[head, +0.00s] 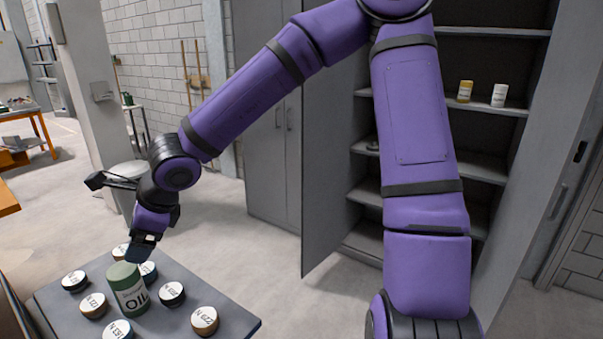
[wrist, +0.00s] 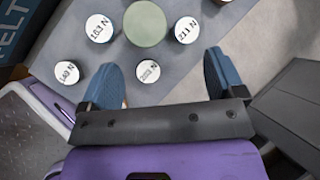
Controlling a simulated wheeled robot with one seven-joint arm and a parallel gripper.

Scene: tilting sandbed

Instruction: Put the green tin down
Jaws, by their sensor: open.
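The green tin (head: 128,289) stands upright on a grey table (head: 239,322), with a pale label on its side, among several round labelled discs. In the wrist view its round green top (wrist: 146,23) is at the top centre, ahead of my fingertips. My gripper (head: 143,247) is above and just behind the tin in the head view. In the wrist view my gripper (wrist: 166,80) has its two blue fingers wide apart, with nothing between them except a white-topped disc (wrist: 148,71) lower on the table. The tin is apart from the fingers.
Discs stand close around the tin, such as one at the right (head: 204,320) and one at the left (head: 74,281). A grey cabinet (head: 283,165) stands behind, beside open shelves (head: 485,108) holding two small tins. Floor is clear right of the table.

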